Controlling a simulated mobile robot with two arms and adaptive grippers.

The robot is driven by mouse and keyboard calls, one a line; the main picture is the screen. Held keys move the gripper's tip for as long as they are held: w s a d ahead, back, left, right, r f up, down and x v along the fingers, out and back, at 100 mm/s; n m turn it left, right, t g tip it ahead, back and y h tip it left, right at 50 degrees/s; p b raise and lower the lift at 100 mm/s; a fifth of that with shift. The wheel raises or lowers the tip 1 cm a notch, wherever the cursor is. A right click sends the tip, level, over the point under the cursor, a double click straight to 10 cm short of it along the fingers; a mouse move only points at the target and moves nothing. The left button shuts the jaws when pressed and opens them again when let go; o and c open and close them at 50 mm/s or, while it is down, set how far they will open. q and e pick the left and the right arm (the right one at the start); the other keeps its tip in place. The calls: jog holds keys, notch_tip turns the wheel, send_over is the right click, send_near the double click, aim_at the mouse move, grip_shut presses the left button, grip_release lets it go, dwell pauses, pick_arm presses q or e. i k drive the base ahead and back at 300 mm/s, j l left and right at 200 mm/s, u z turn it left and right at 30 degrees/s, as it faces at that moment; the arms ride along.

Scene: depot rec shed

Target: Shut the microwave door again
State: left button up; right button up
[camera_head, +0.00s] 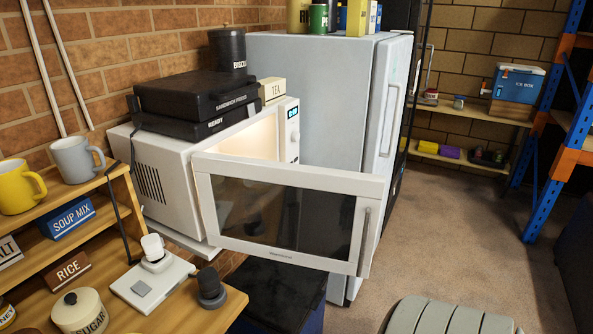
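The white microwave (165,180) stands by the brick wall, with its side towards me and its front turned to the right. Its door (290,175) is open and hinged at the near left side. It swings out to the right, across the front of the fridge. A vertical handle (364,240) is at the door's free right end. The dark window shows the inner parts dimly. The lit cavity (255,138) shows above the door; its lower part is hidden. The control panel (292,132) is on the right of the front. Neither of my grippers shows.
A black sandwich press (198,95) and a tea box (271,88) sit on the microwave. The grey fridge (310,80) stands close behind the door. A wooden shelf unit (120,185) with mugs and jars is at left. Open floor (450,220) lies to the right.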

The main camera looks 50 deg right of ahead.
aim_at(321, 217)
jog(key=z, duration=1.55)
